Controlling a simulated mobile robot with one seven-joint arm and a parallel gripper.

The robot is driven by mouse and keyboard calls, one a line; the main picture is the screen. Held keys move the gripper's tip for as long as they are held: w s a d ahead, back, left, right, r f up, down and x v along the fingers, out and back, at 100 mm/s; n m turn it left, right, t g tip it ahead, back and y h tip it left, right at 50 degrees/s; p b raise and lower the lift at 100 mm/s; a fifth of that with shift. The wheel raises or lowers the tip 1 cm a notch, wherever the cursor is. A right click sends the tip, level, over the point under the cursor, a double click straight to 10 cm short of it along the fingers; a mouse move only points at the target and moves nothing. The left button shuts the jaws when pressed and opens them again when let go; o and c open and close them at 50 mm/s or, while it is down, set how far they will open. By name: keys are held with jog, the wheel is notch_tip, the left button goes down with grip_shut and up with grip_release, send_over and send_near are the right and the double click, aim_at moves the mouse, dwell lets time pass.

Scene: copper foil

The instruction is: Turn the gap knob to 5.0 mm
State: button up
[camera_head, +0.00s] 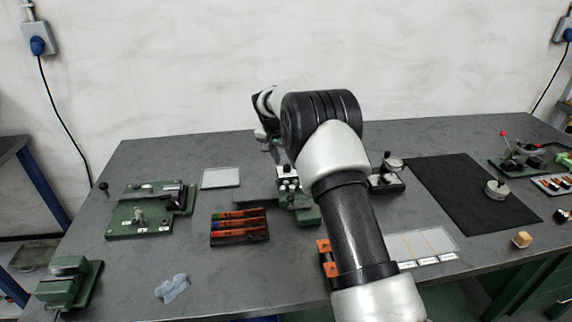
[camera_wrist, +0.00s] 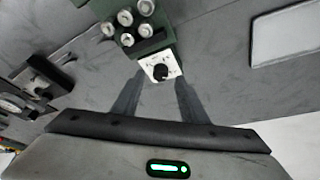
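The gap knob (camera_wrist: 160,71) is a small black knob on a white dial plate (camera_wrist: 150,63) with dark marks too small to read. The plate is at the end of a green device (camera_wrist: 128,15) with several silver rollers or studs. In the head view the device (camera_head: 300,205) is partly hidden by my arm, and I cannot make out the knob. My gripper (camera_wrist: 158,82) is open, with one finger on each side of the knob in the wrist view. I cannot tell whether the fingers touch the knob. In the head view my gripper (camera_head: 276,152) is over the device.
A green fixture (camera_head: 150,212) and a light tray (camera_head: 221,178) lie left of the device. A rack of coloured strips (camera_head: 239,226) is in front. A dial gauge stand (camera_head: 388,176) is to the right, before a black mat (camera_head: 465,200).

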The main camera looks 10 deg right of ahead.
aim_at(287, 168)
jog(key=shift+x, duration=1.25)
grip_shut()
